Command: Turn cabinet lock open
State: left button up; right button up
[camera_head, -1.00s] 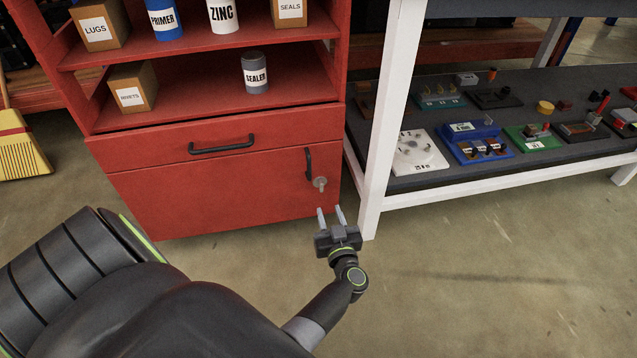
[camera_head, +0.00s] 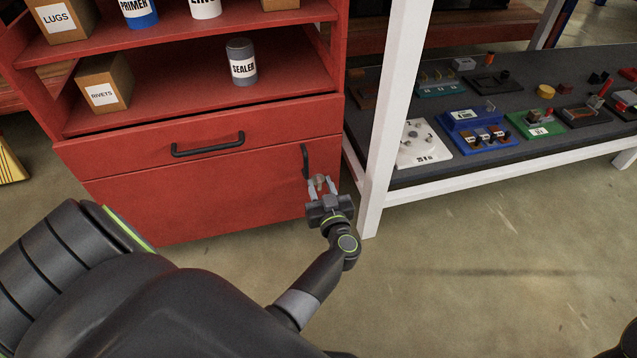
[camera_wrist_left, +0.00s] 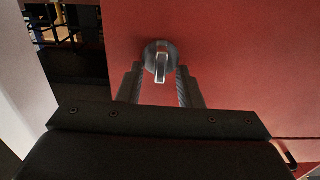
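The cabinet lock (camera_head: 319,181) is a small grey metal knob on the red cabinet's lower door (camera_head: 215,203), just below the black vertical door handle (camera_head: 305,160). My left gripper (camera_head: 321,187) is open, with its two fingers on either side of the lock in the head view. In the left wrist view the lock (camera_wrist_left: 161,60) shows as a round disc with an upright thumb-turn. The open fingers of the left gripper (camera_wrist_left: 160,85) flank its lower part, with gaps visible on both sides. My right gripper is not in view.
A white shelf post (camera_head: 388,110) stands close to the right of the lock. The grey shelf (camera_head: 480,95) beside it holds several small devices. A drawer with a black handle (camera_head: 208,146) is above the door.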

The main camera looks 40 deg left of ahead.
pick_arm(q)
jog(key=shift+w+a, duration=0.15)
grip_shut()
